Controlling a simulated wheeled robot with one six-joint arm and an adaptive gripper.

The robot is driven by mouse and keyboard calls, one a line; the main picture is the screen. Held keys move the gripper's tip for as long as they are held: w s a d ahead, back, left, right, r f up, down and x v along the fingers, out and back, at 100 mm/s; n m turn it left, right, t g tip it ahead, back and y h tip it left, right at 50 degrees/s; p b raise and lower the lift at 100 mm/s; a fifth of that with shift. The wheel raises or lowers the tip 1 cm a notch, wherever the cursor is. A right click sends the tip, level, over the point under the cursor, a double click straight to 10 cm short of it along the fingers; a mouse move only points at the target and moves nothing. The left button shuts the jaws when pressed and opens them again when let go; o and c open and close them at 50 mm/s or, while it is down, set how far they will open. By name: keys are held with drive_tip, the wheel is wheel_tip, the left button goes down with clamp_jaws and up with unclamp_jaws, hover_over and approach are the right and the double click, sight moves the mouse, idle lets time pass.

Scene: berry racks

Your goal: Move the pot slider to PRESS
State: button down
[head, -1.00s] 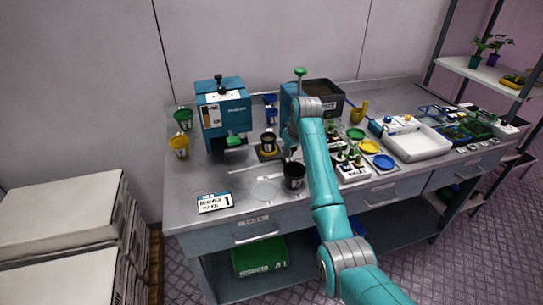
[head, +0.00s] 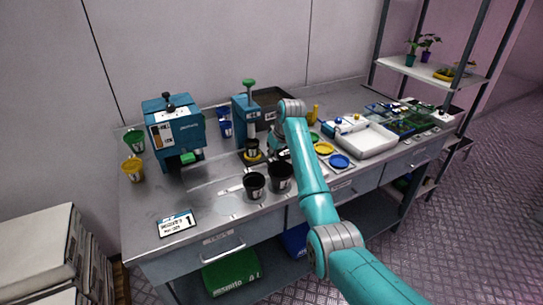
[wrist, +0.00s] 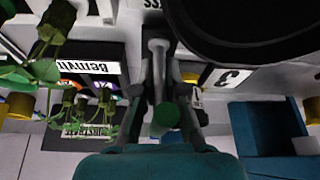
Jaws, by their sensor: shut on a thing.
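In the wrist view, the two dark fingers of my gripper (wrist: 165,105) are closed around a grey bar with a green tip (wrist: 165,117). This looks like the slider's handle. A large black round pot (wrist: 255,25) fills the upper right, close beside the fingers. Part of a printed word (wrist: 152,4) shows at the top edge, cut off.
Two black pots (head: 254,186) stand near the bench's front, left of my arm. A blue machine (head: 172,130) and a label card (head: 177,223) are on the left. A white tray (head: 366,139) and coloured dishes are on the right. The bench's front left is mostly clear.

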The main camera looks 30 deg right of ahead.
drive_tip(key=shift+d, duration=0.3)
drive_tip(key=c, duration=1.2)
unclamp_jaws()
drive_tip(key=shift+r, duration=0.2)
drive_tip(key=v, duration=1.1)
drive_tip(key=shift+s+r, duration=0.15)
drive_tip(key=shift+r, duration=0.15)
